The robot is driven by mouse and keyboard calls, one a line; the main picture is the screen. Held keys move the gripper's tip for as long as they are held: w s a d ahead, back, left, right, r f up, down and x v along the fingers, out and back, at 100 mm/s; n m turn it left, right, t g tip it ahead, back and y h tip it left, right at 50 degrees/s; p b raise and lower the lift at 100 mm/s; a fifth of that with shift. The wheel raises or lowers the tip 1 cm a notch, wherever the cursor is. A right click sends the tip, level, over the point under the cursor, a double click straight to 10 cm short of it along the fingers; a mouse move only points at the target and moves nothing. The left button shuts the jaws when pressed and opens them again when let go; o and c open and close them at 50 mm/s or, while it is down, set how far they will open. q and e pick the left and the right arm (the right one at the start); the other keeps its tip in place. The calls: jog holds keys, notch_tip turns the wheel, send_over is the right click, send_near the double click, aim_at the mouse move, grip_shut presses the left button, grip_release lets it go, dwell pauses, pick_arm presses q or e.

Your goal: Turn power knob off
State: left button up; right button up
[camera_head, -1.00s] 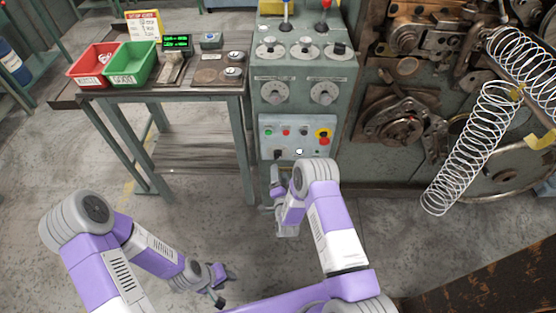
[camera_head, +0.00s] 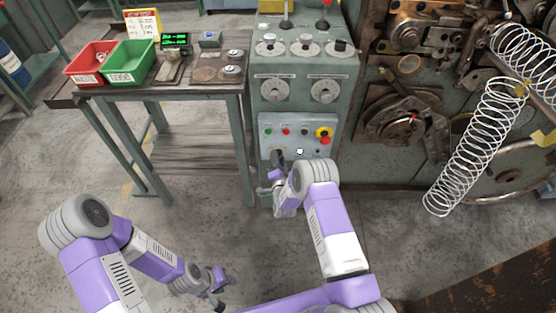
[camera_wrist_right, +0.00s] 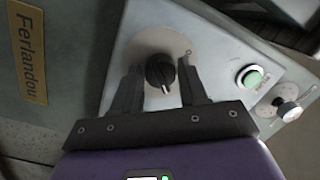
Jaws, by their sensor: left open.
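The power knob (camera_wrist_right: 160,72) is a black round knob on a pale disc, with a light mark at its lower edge in the right wrist view. My right gripper (camera_wrist_right: 158,88) is open, one finger on each side of the knob, with gaps visible; contact cannot be told. In the head view my right gripper (camera_head: 276,163) is at the lower left of the control panel (camera_head: 310,148) and hides the knob there. My left gripper (camera_head: 218,284) is open and empty, low over the floor, far from the panel.
The panel also carries small buttons and a red knob on yellow (camera_head: 323,134). A green button (camera_wrist_right: 252,78) is right of the power knob in the wrist view. A table (camera_head: 125,88) with red and green bins is to the left. The coiler's springs (camera_head: 475,150) are to the right.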

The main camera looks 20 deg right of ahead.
jog(key=c, duration=0.6)
jog(key=shift+n, duration=0.4)
jog(key=n, duration=0.5)
jog(key=n+g+h, duration=0.1)
jog(key=n, duration=0.9)
jog(key=shift+n+g+h, duration=0.3)
jog(key=shift+g+h, duration=0.1)
jog(key=o, duration=1)
jog(key=shift+r, duration=0.1)
